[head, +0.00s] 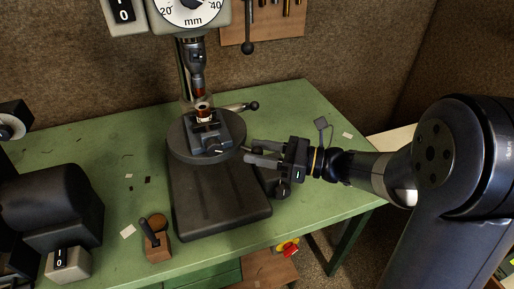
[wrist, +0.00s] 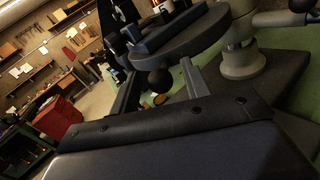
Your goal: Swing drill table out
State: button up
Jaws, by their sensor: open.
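The round dark drill table (head: 176,147) sits in front of the drill press column, above its base. It bears a vise (head: 208,137) with a copper-coloured part (head: 203,112) under the chuck (head: 196,80). My gripper (head: 248,153) is open at the table's right edge, its fingers pointing left. In the wrist view the table (wrist: 205,35) is above the fingers. A dark ball knob (wrist: 160,80) at its rim shows between the open fingers (wrist: 157,70); I cannot tell whether they touch it. In the head view this knob is not clearly visible.
A lever with a ball end (head: 254,105) sticks out right behind the table; it also shows in the wrist view (wrist: 285,19). The press base (head: 215,195) is below. A small wooden block with tools (head: 156,242) stands front left.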

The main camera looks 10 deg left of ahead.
jog(key=shift+a, duration=0.45)
grip_shut()
dwell(0.4)
